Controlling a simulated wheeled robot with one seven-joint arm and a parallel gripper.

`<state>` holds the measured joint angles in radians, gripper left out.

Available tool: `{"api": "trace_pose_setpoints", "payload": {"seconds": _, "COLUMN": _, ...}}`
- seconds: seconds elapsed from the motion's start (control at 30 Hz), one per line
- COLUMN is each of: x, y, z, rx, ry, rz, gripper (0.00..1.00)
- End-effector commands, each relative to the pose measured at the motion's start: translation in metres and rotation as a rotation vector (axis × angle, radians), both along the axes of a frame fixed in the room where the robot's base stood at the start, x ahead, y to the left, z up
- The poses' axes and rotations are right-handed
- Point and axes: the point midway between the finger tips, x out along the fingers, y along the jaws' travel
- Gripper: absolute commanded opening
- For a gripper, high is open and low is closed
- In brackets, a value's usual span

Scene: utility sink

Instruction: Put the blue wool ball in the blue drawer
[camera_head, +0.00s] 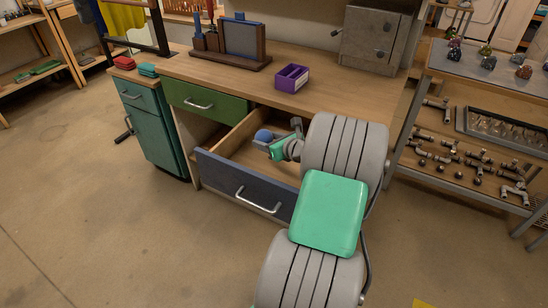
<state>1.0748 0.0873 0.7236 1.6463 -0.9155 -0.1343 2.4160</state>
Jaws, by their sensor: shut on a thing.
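The blue wool ball (263,136) is held at the end of my gripper (268,141). My gripper is shut on it, above the inside of the open blue drawer. The blue drawer (228,179) is pulled out below the desk, with its dark blue front and a silver handle facing the room. The wooden inside of the drawer looks empty where it shows. My arm hides the drawer's right part. From this view I cannot tell exactly how high the ball is above the drawer's floor.
A green drawer (185,103) above left is shut. On the wooden desktop (225,79) stand a purple box (291,78), a desk organizer (243,40) and a grey metal cabinet (371,40). A teal cabinet (150,130) stands at left, and a pipe-fitting shelf (470,150) at right.

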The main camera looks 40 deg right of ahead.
Motion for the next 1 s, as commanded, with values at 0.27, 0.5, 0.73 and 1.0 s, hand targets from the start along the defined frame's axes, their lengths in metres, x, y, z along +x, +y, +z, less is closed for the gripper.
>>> {"api": "trace_pose_setpoints", "payload": {"seconds": 0.27, "x": -0.012, "y": -0.024, "z": -0.035, "rx": -0.001, "ry": 0.000, "rz": 0.000, "gripper": 0.15}}
{"api": "trace_pose_setpoints", "payload": {"seconds": 0.5, "x": -0.010, "y": -0.023, "z": -0.062, "rx": -0.004, "ry": -0.003, "rz": 0.004, "gripper": 0.15}}
{"api": "trace_pose_setpoints", "payload": {"seconds": 0.73, "x": -0.010, "y": -0.022, "z": -0.064, "rx": -0.002, "ry": -0.001, "rz": 0.005, "gripper": 0.15}}
{"api": "trace_pose_setpoints", "payload": {"seconds": 1.0, "x": -0.010, "y": -0.022, "z": -0.064, "rx": -0.003, "ry": -0.001, "rz": 0.006, "gripper": 0.73}}
